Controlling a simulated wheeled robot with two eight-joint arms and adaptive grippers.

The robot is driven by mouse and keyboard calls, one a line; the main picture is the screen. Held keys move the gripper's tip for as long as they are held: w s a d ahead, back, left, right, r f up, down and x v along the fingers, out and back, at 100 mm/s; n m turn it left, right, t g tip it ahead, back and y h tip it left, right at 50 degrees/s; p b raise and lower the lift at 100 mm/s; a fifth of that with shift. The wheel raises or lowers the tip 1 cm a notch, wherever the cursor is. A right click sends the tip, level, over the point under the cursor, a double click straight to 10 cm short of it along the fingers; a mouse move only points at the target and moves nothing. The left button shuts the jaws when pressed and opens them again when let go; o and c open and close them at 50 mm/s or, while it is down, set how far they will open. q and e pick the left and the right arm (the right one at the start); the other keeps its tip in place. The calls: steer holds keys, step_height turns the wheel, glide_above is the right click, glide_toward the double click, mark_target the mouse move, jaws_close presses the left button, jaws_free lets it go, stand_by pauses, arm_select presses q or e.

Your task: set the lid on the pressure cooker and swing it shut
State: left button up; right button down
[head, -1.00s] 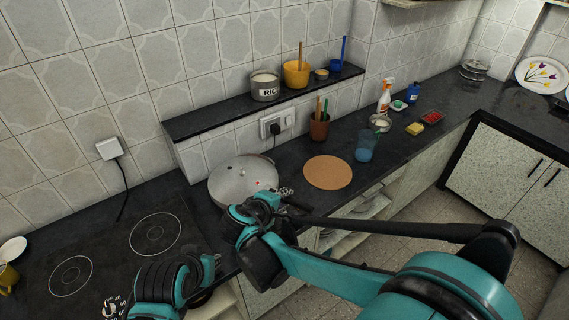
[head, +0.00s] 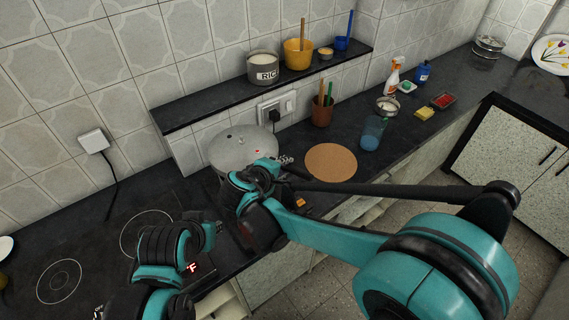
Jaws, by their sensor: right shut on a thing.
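The round grey metal pressure cooker lid (head: 238,146) is at the back of the counter, right of the hob, with a small red spot on top. My right gripper (head: 284,162) is at its front right edge, shut on the lid's handle, which it mostly hides.
A cork mat (head: 331,162) lies bare to the right. Beyond it are a brown utensil pot (head: 322,114), a blue tumbler (head: 371,135) and a spray bottle (head: 393,78). A shelf (head: 200,105) overhangs behind. The black hob (head: 100,258) is clear at left.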

steer(key=shift+w+f, duration=0.15)
steer(key=shift+f, duration=0.05)
steer(key=shift+f+b, duration=0.4)
steer(key=shift+b, duration=0.2)
steer(key=shift+f+b, duration=2.35)
steer(key=shift+f, duration=0.5)
steer(key=shift+f+b, duration=0.5)
steer(key=shift+b, duration=0.05)
steer(key=shift+a, duration=0.15)
steer(key=shift+s+a+m+h, duration=0.55)
steer(key=shift+s+m+h, duration=0.05)
steer(key=shift+s+m, duration=0.2)
